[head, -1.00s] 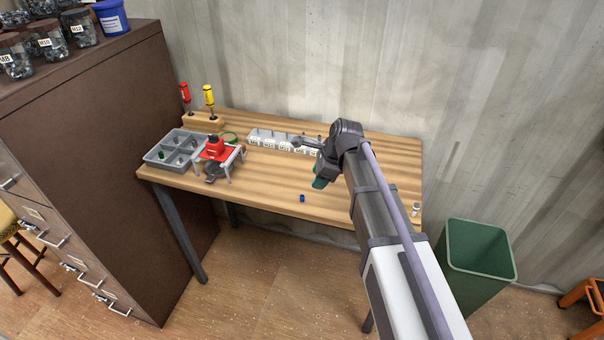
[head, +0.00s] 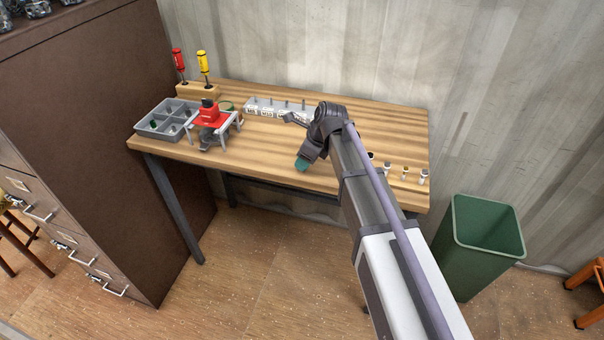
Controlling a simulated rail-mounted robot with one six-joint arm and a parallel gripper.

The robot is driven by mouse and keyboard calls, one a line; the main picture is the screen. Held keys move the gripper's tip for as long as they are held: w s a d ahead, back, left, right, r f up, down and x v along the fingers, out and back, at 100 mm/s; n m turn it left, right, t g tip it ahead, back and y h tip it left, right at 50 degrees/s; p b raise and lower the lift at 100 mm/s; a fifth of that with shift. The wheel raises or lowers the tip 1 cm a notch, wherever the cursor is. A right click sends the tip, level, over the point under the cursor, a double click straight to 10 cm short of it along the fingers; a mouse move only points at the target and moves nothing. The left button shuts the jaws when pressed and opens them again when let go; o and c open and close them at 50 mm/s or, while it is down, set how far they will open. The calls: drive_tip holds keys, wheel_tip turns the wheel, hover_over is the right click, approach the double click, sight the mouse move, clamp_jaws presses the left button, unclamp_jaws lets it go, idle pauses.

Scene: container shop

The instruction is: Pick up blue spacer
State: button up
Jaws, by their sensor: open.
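The blue spacer is not visible now; a second ago it stood on the wooden bench (head: 262,166) near its front edge. My gripper (head: 302,164) is over that front middle part of the bench, with its teal end pointing down, and likely covers the spacer. The gripper is open. Its fingertips are small in this view, and I cannot tell how far they are from the bench top or the spacer.
A grey compartment tray (head: 155,133) and a red-topped fixture (head: 211,118) stand at the bench's left. Two screwdrivers (head: 204,66) stand behind them. A white rack with pegs (head: 262,110) is at the back. Small pale cylinders (head: 405,173) stand at the right. A green bin (head: 478,250) is on the floor.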

drive_tip(key=shift+b+x, duration=0.3)
drive_tip(key=shift+x, duration=0.85)
drive_tip(key=shift+d+r, duration=0.15)
drive_tip(key=shift+r, duration=0.1)
clamp_jaws()
drive_tip(key=shift+r+p, duration=0.1)
drive_tip(key=shift+p, duration=0.25)
wheel_tip(320, 180, up, 10)
drive_tip(key=p, duration=0.9)
drive_tip(key=shift+p, duration=0.4)
